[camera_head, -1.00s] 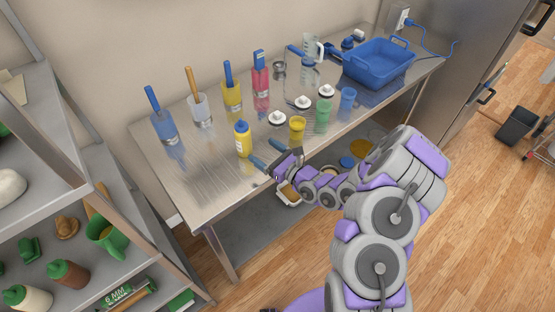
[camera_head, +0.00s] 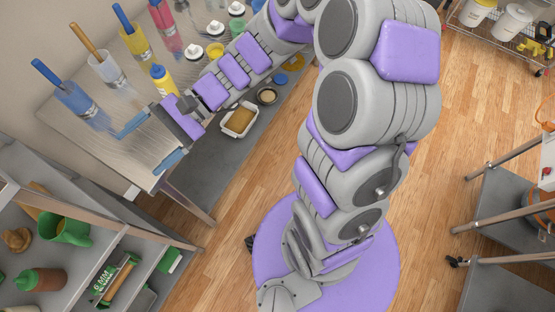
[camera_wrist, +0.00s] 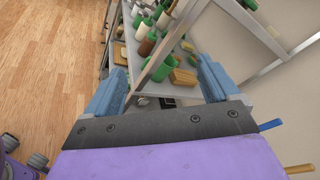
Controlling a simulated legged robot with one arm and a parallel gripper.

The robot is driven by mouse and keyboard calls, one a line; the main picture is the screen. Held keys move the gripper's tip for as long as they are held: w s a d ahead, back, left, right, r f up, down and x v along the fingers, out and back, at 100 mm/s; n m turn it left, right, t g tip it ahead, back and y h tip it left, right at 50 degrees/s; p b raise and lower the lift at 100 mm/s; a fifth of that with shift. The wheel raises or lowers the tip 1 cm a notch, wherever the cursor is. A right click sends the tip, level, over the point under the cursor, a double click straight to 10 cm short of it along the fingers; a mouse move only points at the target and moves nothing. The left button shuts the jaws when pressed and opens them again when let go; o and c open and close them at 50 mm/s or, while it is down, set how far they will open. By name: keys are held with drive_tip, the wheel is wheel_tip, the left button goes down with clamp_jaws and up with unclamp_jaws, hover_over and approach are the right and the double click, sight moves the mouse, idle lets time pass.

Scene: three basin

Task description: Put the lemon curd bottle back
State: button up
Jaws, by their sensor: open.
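A yellow bottle with a blue cap (camera_head: 163,80), likely the lemon curd bottle, stands upright on the steel table (camera_head: 85,135). Its label cannot be read. My gripper (camera_head: 150,143) is open near the table's left end, with its blue fingers apart and nothing between them. The bottle is apart from the fingers, behind my wrist in the head view. In the wrist view the open fingers (camera_wrist: 160,90) point towards a shelf rack (camera_wrist: 150,75) with several green-topped bottles.
Containers holding blue- and yellow-handled tools (camera_head: 80,100) line the table's back. White-capped bottles (camera_head: 215,50) stand right of the yellow bottle. A shelf rack (camera_head: 90,255) holds a green jug (camera_head: 65,230) at lower left. Wood floor (camera_head: 240,185) is open between.

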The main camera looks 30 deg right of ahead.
drive_tip(key=s+d+f+n+g+h, duration=0.1)
drive_tip(key=s+d+f+n+h, duration=0.1)
drive_tip(key=s+d+n+h, duration=0.65)
drive_tip(key=s+d+t+h, duration=0.1)
drive_tip(key=s+d+h, duration=0.2)
drive_tip(key=d, duration=0.4)
drive_tip(key=s+d+m+t+h, duration=0.1)
drive_tip(key=s+d+h, duration=0.3)
drive_tip(key=d, duration=0.4)
drive_tip(key=shift+s+d+r+t, duration=0.25)
drive_tip(key=shift+s+d+t, duration=0.05)
drive_tip(key=shift+t, duration=0.2)
